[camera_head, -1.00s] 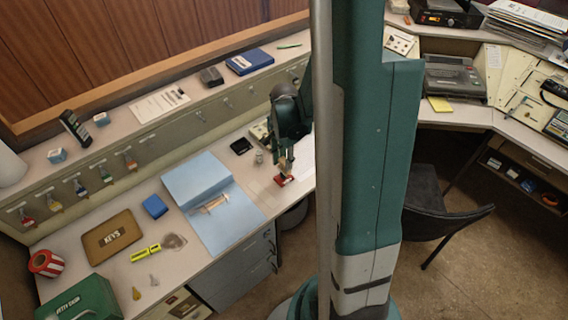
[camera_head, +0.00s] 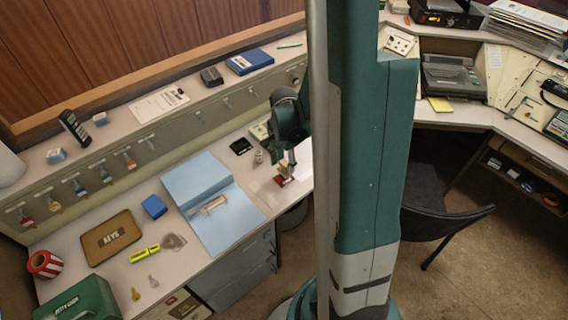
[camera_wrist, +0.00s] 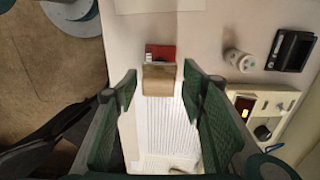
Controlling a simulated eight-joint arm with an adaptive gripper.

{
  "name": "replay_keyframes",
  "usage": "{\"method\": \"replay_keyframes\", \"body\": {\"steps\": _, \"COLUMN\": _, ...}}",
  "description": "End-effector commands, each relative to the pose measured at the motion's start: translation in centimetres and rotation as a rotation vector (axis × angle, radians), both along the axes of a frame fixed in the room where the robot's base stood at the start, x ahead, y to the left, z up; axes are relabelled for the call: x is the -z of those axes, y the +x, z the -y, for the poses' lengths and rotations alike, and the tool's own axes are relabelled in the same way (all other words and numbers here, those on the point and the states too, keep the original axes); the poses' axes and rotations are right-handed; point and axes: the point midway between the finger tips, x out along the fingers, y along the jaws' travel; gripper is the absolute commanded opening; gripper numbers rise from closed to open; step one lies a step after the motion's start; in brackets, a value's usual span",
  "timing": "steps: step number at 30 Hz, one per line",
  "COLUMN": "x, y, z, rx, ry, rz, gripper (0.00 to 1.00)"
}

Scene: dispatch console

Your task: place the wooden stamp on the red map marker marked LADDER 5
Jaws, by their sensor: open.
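The wooden stamp (camera_wrist: 159,78) is a tan block in the wrist view. It overlaps the near part of the red map marker (camera_wrist: 160,52), whose far part shows with a white label strip. The label's words are too small to read. In the head view the stamp (camera_head: 291,160) stands upright over the red marker (camera_head: 284,181) on the desk. My gripper (camera_wrist: 163,84) is open, with one finger on each side of the stamp. Gaps show between the fingers and the stamp. The stamp's underside is hidden, so its exact contact with the marker cannot be told.
A striped white sheet (camera_wrist: 182,125) lies beside the stamp. A small white cylinder (camera_wrist: 238,60), a black tray (camera_wrist: 290,50) and a cream device (camera_wrist: 262,105) stand to the right in the wrist view. A blue binder (camera_head: 236,222) lies left of my gripper in the head view.

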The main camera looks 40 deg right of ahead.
Motion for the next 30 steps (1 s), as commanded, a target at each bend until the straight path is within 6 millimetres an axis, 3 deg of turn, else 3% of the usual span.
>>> {"method": "replay_keyframes", "body": {"steps": 14, "x": -1.1, "y": 0.0, "z": 0.0, "rx": 0.000, "ry": 0.000, "rz": 0.000, "gripper": 0.40}}
{"method": "replay_keyframes", "body": {"steps": 30, "x": -6.8, "y": 0.0, "z": 0.0, "rx": 0.000, "ry": 0.000, "rz": 0.000, "gripper": 0.40}}
